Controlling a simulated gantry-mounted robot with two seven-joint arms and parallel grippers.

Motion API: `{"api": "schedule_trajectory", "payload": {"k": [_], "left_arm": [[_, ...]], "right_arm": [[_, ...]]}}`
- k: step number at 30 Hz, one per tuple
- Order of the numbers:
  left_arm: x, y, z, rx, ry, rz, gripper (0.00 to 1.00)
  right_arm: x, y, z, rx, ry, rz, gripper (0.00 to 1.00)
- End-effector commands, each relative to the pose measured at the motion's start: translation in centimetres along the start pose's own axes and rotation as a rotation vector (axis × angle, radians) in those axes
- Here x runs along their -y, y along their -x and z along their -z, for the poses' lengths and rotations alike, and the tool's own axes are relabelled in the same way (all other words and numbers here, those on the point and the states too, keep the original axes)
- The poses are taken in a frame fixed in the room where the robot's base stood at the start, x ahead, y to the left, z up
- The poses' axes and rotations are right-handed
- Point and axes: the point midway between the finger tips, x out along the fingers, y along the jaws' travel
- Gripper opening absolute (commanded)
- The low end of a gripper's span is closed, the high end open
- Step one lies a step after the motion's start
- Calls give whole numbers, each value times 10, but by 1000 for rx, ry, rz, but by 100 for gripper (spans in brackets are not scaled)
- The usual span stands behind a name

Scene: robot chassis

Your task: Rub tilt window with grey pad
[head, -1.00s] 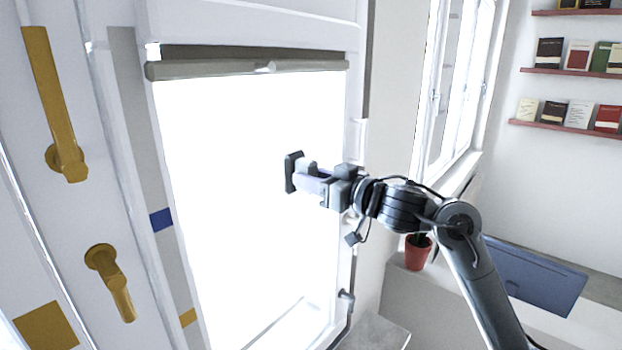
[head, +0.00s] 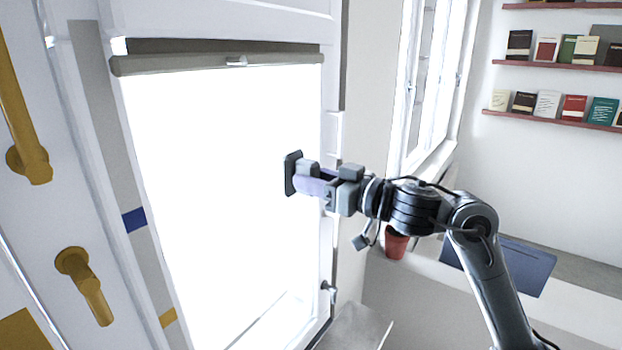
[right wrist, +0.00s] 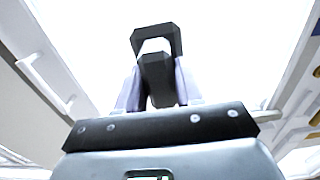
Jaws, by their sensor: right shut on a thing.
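The tilt window (head: 215,180) is a tall bright pane in a white frame, filling the left middle of the head view. A rolled grey-brown blind (head: 220,62) runs along its top. The dark grey pad (head: 292,174) stands upright in front of the pane's right part. My right gripper (head: 312,181) is shut on the pad's back and holds it from the right. The pad also shows in the right wrist view (right wrist: 157,38), between the fingers against the bright pane. Whether the pad touches the glass I cannot tell. My left gripper is not in view.
Brass handles (head: 88,285) stick out at the left. A small dark window handle (head: 328,292) is on the frame's lower right. A red plant pot (head: 396,244) stands behind my right arm. Bookshelves (head: 560,64) hang on the far right wall.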

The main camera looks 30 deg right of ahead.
Motion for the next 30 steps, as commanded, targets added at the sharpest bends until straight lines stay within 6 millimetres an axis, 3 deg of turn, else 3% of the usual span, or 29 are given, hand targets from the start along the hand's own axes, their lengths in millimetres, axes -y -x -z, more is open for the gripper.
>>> {"api": "schedule_trajectory", "payload": {"k": [8, 19, 30], "left_arm": [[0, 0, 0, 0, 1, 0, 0], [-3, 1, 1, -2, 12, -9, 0], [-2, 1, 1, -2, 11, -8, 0]], "right_arm": [[0, 4, 0, -1, 0, -1, 12], [0, 28, 0, 0, 1, 0, 12], [0, 30, 0, -1, 0, 0, 12]]}}
